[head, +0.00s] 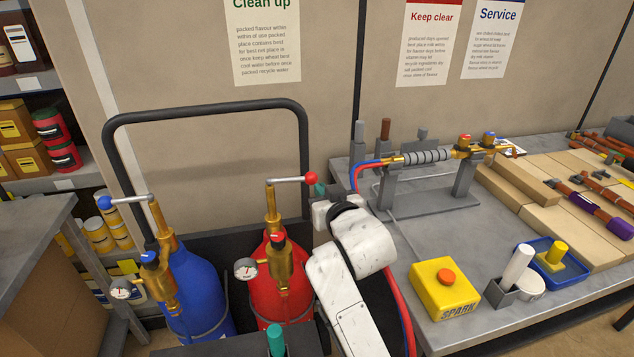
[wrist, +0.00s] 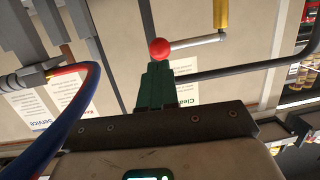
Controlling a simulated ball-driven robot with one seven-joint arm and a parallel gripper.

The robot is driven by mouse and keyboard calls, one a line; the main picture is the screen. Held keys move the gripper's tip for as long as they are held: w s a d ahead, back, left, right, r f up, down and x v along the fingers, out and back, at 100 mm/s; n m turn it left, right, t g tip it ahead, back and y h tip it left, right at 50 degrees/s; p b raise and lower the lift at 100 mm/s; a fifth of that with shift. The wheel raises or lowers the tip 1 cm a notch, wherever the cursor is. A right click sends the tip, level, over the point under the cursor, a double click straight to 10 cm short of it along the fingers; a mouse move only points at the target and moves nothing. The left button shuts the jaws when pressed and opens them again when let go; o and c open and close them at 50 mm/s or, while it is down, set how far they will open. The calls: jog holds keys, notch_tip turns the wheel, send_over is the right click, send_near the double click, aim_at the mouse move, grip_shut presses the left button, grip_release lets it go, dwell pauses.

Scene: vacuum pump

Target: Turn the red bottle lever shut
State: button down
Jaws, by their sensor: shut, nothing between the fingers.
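The red bottle (head: 277,285) stands in a dark bottle cart, with a brass valve (head: 271,207) on top. Its lever (head: 288,181) is a metal rod pointing right, ending in a red ball knob (head: 311,178). My gripper (head: 319,188) has teal fingers and is just right of and slightly below the knob. In the wrist view, the fingers (wrist: 155,68) are together, with their tips close to the red knob (wrist: 159,48). I cannot tell whether they touch it. The rod (wrist: 197,42) runs right from the knob to the brass valve (wrist: 221,14).
The blue bottle (head: 195,290) stands left of the red one, its lever (head: 130,200) pointing left. The cart's black handle (head: 205,107) arches behind both. Red and blue hoses (head: 360,168) pass by my arm. A grey workbench (head: 405,262) with a yellow spark box (head: 444,288) is at right.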

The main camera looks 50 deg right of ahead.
aim_at(316, 178)
jog(key=shift+p+x, duration=0.3)
jog(key=shift+x, duration=1.65)
jog(key=shift+d, duration=0.1)
jog(key=shift+w+d, duration=0.35)
jog(key=shift+d, duration=0.35)
jog(key=shift+r, duration=0.1)
